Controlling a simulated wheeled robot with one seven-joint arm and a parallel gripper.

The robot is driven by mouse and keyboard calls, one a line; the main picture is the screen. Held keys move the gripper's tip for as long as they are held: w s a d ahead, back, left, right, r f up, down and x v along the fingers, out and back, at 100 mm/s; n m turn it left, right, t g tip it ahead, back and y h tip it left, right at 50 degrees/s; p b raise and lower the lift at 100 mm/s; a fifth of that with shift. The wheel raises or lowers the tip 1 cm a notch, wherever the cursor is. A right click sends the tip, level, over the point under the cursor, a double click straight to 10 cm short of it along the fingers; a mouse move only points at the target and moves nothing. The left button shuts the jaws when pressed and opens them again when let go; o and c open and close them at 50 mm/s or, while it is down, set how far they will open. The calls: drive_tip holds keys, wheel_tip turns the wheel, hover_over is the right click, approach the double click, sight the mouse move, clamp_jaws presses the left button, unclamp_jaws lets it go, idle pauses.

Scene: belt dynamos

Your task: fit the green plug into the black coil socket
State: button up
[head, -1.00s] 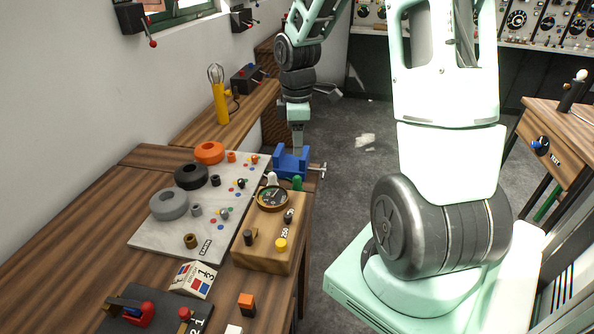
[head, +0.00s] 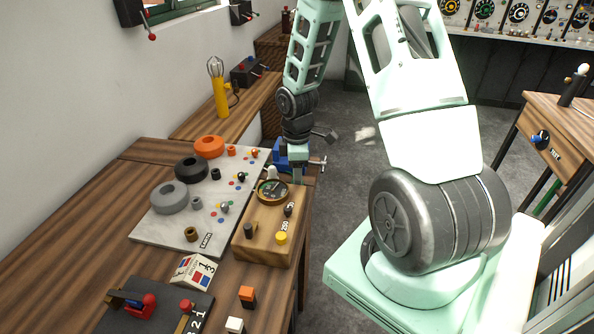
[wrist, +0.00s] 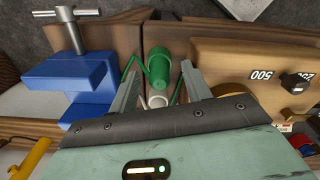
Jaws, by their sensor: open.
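The green plug (wrist: 159,66) stands on the wooden bench in the wrist view, with a green wire beside it. My gripper (wrist: 160,70) is open, with one finger on each side of the plug; I cannot tell whether they touch it. In the head view, my gripper (head: 298,176) is low at the bench's far right edge and hides the green plug. The black coil (head: 191,169) is a thick ring on the pale board (head: 160,232), between a grey and an orange coil. A small black socket (head: 215,174) stands to its right.
A white plug (wrist: 157,100) stands close to the green one. A blue vise (wrist: 68,84) is left of my fingers in the wrist view. A wooden meter box (head: 262,232) stands nearer in the head view. Grey (head: 169,197) and orange (head: 208,146) coils flank the black coil.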

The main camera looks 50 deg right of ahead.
clamp_jaws()
drive_tip(key=shift+r, duration=0.2)
drive_tip(key=shift+r+p, duration=2.15)
drive_tip(key=shift+p, duration=0.1)
drive_tip(key=shift+w, duration=0.1)
